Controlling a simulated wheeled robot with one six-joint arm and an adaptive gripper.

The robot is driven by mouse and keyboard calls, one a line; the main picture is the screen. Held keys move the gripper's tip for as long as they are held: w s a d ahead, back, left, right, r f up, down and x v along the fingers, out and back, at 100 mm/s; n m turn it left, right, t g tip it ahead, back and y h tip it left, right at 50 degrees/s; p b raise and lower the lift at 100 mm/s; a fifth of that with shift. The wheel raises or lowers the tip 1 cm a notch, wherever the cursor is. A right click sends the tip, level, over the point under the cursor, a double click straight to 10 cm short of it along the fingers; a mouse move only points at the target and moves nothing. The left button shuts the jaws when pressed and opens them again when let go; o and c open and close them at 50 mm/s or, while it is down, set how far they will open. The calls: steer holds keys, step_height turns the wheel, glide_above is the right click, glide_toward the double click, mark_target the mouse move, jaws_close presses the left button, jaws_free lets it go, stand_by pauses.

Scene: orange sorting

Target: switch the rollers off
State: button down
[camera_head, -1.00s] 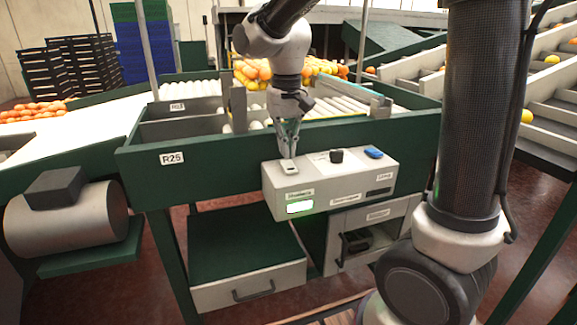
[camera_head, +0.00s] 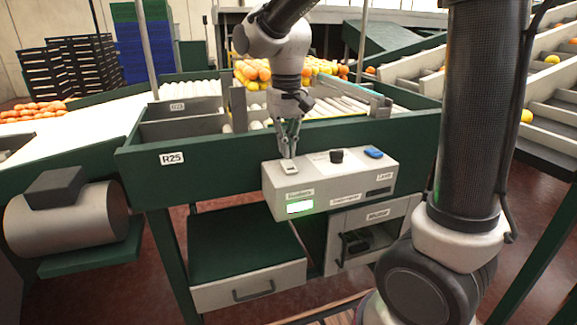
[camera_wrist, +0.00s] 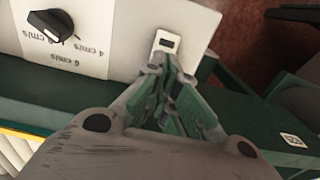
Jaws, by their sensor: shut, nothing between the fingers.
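A pale control box (camera_head: 330,185) is fixed on the front of the green roller frame. On its top at the left is a small rocker switch (camera_head: 291,170), which also shows in the wrist view (camera_wrist: 167,43). A black dial (camera_head: 336,156) sits in the middle and a blue button (camera_head: 373,152) at the right. My gripper (camera_head: 288,153) is shut and empty, pointing down just behind the switch. In the wrist view its fingertips (camera_wrist: 165,65) are close to the switch plate; I cannot tell whether they touch.
The white rollers (camera_head: 340,106) lie behind the box, with oranges (camera_head: 262,72) at their far end. The green side wall (camera_head: 220,150) runs behind the box. An open drawer (camera_head: 247,285) is below at the left. Chutes stand at the right.

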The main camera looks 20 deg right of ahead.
mark_target(292, 166)
steer(key=shift+f, duration=1.15)
stand_by(0.4)
steer(key=shift+r, duration=3.55)
steer(key=shift+f+n, duration=0.4)
steer(key=shift+n, duration=0.1)
steer(key=shift+s+d+f+n, duration=0.2)
steer(key=shift+s+f, duration=0.2)
steer(key=shift+s, duration=0.05)
steer(key=shift+s+d+f+n, duration=0.2)
steer(key=shift+s+f, duration=0.15)
steer(key=shift+s, duration=0.1)
steer(key=s+d+r+m+t, duration=0.1)
steer(key=s+d+t, duration=0.3)
steer(key=s+d, duration=1)
steer(key=s, duration=0.3)
steer(key=shift+r+m, duration=0.35)
steer(key=shift+m, duration=0.05)
